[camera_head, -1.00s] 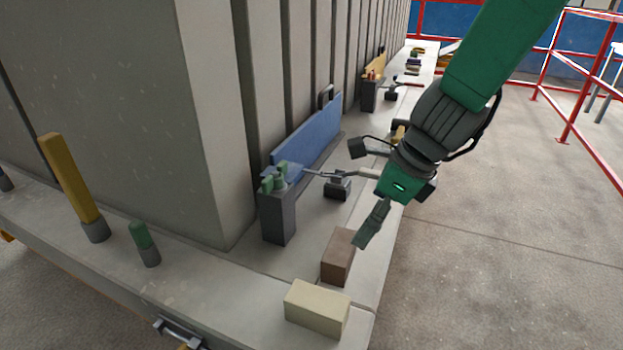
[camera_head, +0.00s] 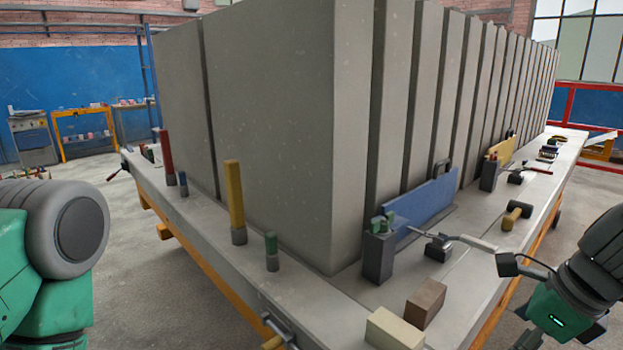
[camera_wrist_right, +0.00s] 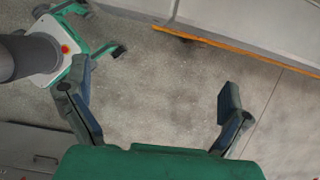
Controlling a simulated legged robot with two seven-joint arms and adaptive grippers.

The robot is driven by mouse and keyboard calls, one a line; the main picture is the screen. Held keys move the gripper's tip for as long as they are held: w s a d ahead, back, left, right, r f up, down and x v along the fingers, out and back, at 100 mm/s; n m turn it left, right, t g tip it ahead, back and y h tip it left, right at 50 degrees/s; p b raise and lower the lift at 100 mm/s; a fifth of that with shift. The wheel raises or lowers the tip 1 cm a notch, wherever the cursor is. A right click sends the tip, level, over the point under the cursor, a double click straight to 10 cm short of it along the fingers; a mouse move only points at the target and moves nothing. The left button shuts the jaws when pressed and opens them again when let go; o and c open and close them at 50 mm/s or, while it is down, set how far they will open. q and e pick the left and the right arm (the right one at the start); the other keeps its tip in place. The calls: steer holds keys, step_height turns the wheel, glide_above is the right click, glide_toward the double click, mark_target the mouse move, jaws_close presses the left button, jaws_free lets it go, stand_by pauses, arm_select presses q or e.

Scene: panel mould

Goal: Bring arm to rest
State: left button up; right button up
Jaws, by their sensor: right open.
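My right arm is at the lower right of the head view, with its wrist to the right of the mould table (camera_head: 478,310) and clear of it. Its gripper is mostly cut off by the frame's bottom edge there. In the right wrist view the right gripper (camera_wrist_right: 155,85) has its two fingers wide apart, with nothing between them and the concrete floor (camera_wrist_right: 165,95) below. A part of my left arm shows at the left edge of the head view; its gripper is out of frame.
The table bears a large ribbed concrete panel (camera_head: 270,120). Red railings (camera_head: 571,103) stand behind. The floor to the right is open.

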steer(key=s+d+f+n+g+h, duration=0.1)
steer(key=s+d+f+n+h, duration=0.1)
steer(key=s+f+n, duration=0.5)
steer(key=s+d+f+n+g+h, duration=0.2)
steer(key=s+f+n+h, duration=0.1)
steer(key=f+n, duration=0.85)
steer(key=s+a+f+n+y, duration=0.2)
steer(key=s+a+f+n, duration=0.4)
steer(key=s+f+n, duration=0.2)
steer(key=shift+s+a+f+n, duration=0.3)
steer(key=shift+a+f+n, duration=0.1)
steer(key=shift+f+n, duration=0.45)
steer(key=shift+d, duration=0.25)
steer(key=shift+a, duration=0.15)
